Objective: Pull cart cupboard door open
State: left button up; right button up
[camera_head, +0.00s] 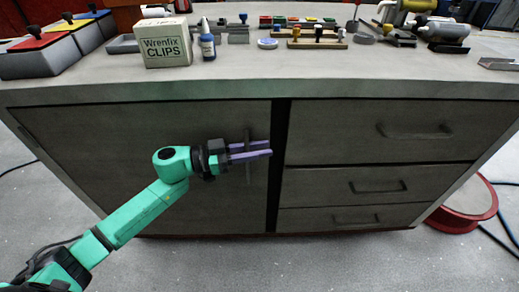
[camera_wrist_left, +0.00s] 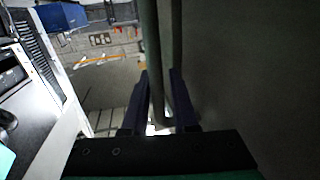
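The cart cupboard door (camera_head: 130,150) is the wide grey panel on the left of the cart front. Its upright bar handle (camera_head: 248,176) is near its right edge. My left gripper (camera_head: 261,149) reaches across the handle with its purple fingers close together. In the left wrist view the handle bar (camera_wrist_left: 152,35) passes between the fingers (camera_wrist_left: 159,85), and the door face (camera_wrist_left: 250,70) fills the right side. A dark upright strip shows along the door's right edge; I cannot tell whether the door is slightly ajar. My right gripper is out of view.
Drawers with bar handles (camera_head: 415,131) are right of the door. A red round thing (camera_head: 468,203) stands at the right. Floor before the cart is clear.

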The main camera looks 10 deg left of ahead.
pick_arm(q)
grip_shut()
dwell(1.5)
